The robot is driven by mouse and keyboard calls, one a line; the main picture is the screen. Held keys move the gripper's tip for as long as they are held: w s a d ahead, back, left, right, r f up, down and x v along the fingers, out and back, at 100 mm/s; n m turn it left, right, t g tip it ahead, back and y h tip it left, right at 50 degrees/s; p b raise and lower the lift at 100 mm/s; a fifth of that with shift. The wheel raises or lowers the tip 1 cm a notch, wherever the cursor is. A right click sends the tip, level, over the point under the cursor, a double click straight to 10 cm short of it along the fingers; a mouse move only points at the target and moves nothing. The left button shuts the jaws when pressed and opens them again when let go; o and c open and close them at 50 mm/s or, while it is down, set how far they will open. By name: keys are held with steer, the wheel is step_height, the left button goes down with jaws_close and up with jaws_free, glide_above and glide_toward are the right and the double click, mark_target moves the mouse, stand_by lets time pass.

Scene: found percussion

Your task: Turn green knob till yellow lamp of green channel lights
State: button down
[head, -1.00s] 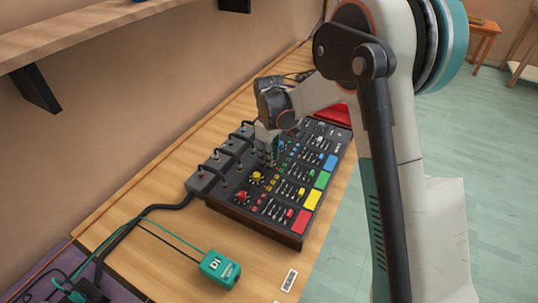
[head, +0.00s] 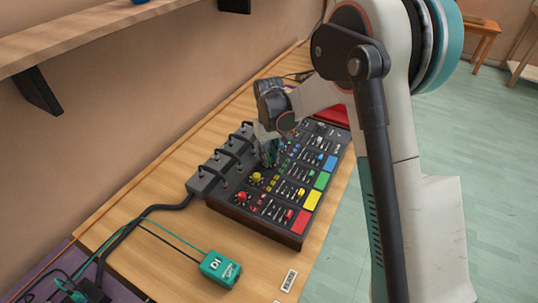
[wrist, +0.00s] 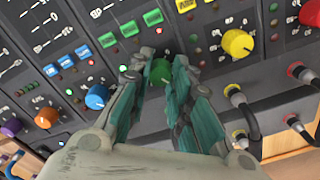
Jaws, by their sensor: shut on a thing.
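The green knob (wrist: 160,72) sits on the dark mixer panel, between the two fingers of my gripper (wrist: 160,66). My gripper is shut on the knob, with one finger on each side. In the head view my gripper (head: 268,152) points down at the mixer (head: 235,210) and hides the green knob. Three green buttons (wrist: 130,28) mark the green channel in the wrist view. A small bright light shows beside my left finger. I cannot make out a lit yellow lamp in the green channel.
The yellow knob (wrist: 238,43) is right of my gripper, and the blue knob (wrist: 97,97) is left. Cable plugs (wrist: 236,94) stand close to my right finger. A teal DI box (head: 220,269) lies on the wooden bench. A shelf (head: 90,35) hangs on the wall.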

steer(key=m, duration=0.5)
stand_by(0.5)
steer(key=c, duration=1.4)
jaws_free()
step_height(320, 180, up, 12)
